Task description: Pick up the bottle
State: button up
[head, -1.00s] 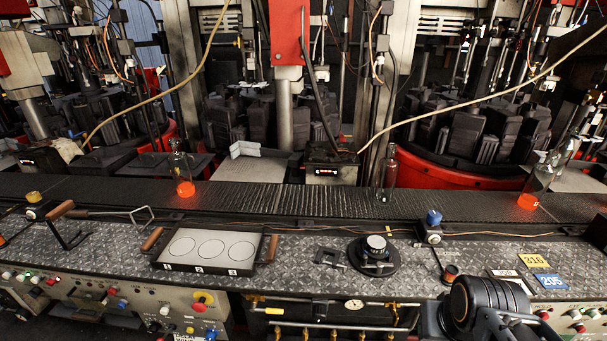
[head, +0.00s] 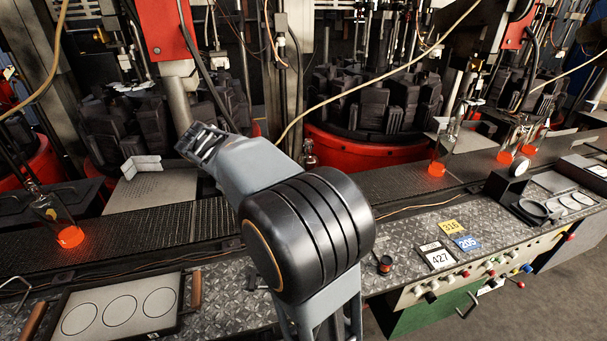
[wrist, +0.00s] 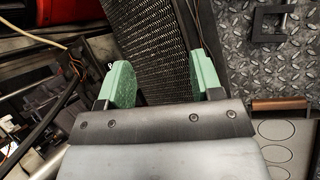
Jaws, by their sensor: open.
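Several clear glass bottles stand on the dark conveyor in the head view. One with a glowing orange base (head: 69,236) is at the left. Another orange-based bottle (head: 438,160) is right of my arm, and more orange-based ones (head: 506,150) stand further right. A clear bottle without glow (head: 309,154) is partly hidden behind my arm. Which one the task means cannot be told. My gripper (wrist: 162,82) shows two green fingers in the wrist view, apart and empty, over the conveyor mesh. No bottle shows between them. In the head view its fingers cannot be made out.
The conveyor (head: 160,224) runs across, with red-rimmed mould machines (head: 365,146) behind it. A tray with three circles (head: 120,308) lies on the metal-plate counter at lower left. Number plates (head: 440,256) lie right of my arm. A cable hangs across the scene.

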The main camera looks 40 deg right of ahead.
jog(key=w+d+r+n+g+h+p, duration=0.1)
jog(key=w+d+r+n+g+h, duration=0.1)
jog(key=w+d+r+n+h, duration=0.3)
jog(key=w+d+r+g+h+p, duration=0.1)
jog(key=w+d+g, duration=0.25)
jog(key=d, duration=0.45)
jog(key=p, duration=0.1)
send_near(309, 140)
jog(key=shift+t, duration=0.35)
jog(key=x, duration=0.4)
jog(key=shift+s+a+f, duration=0.15)
jog(key=shift+s, duration=0.15)
jog(key=shift+p+x, duration=0.8)
jog(key=shift+x, duration=2.3)
grip_shut()
